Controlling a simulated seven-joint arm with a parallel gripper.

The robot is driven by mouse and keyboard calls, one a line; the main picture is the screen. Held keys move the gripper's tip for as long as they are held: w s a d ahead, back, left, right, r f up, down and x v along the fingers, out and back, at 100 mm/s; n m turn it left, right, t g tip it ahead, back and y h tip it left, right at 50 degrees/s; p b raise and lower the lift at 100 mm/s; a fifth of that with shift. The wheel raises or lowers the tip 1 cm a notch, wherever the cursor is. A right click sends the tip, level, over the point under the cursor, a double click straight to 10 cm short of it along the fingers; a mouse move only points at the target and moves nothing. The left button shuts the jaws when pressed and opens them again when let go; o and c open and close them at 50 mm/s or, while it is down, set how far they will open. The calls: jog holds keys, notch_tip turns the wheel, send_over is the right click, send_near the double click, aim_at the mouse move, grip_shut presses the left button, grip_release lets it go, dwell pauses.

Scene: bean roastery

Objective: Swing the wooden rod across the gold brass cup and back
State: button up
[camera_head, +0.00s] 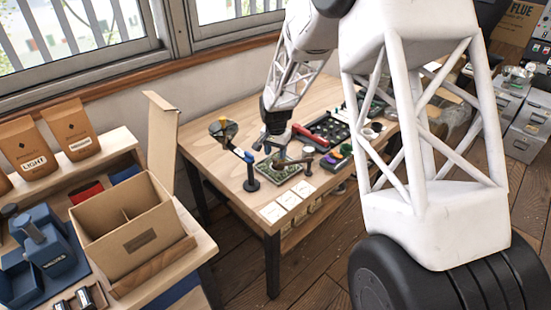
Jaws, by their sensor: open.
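My gripper (277,146) points down over the left part of the wooden table (232,107). It is open, and its fingertips are small and partly hidden in this view. A brown piece (293,162), which may be the wooden rod, lies just below and right of it, over a green-filled tray (279,172). I cannot tell whether the gripper touches it. A round dark dish with a gold-coloured part (223,129) stands to the left; I cannot tell whether this is the brass cup.
White cards (273,212) lie along the front edge. A black tray with compartments (329,128) is behind and right of the gripper. Small coloured items (338,155) lie to the right. A cardboard box (135,225) stands on a separate bench at left.

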aim_at(276, 159)
jog(key=shift+f, duration=1.55)
grip_shut()
